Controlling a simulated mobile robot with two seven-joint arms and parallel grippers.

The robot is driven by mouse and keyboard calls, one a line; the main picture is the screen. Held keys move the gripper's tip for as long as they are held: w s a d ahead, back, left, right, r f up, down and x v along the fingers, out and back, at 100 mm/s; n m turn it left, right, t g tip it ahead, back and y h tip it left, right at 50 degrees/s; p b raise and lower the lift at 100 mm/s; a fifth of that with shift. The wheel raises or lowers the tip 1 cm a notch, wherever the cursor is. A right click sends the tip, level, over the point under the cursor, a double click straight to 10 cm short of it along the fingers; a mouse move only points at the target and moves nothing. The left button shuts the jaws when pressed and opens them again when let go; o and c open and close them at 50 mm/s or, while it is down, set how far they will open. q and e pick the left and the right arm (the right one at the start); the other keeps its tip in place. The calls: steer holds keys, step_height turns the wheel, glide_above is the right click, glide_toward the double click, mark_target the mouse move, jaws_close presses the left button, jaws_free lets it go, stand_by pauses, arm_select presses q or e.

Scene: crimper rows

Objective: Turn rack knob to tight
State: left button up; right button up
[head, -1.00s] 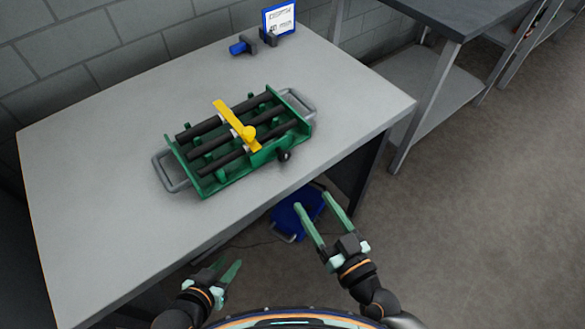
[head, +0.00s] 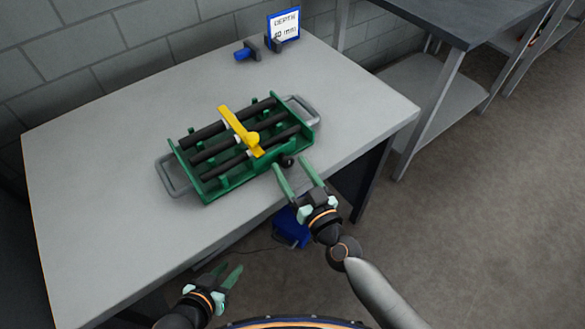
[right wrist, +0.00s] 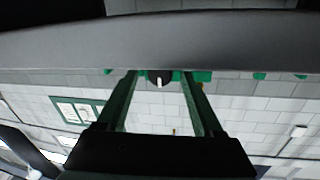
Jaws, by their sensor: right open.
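The green rack (head: 222,182) lies on the grey table, with several black rods across it and a yellow bar (head: 240,131) over them. The black rack knob (head: 286,161) sticks out of the rack's front side. In the right wrist view the knob (right wrist: 159,78) shows between my two fingers, with a pale mark on its face. My right gripper (head: 296,165) is open and empty, its fingertips close to the knob at the table's front edge. I cannot tell whether they touch it. My left gripper (head: 228,272) is low in front of the table, its fingers apart and empty.
A sign reading about 40 mm depth (head: 284,27) stands at the table's back, beside a blue and black tool (head: 243,54). A blue object (head: 291,229) is below the table's front edge. The table (head: 110,200) is bare left of the rack.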

jaws_close()
stand_by(0.6)
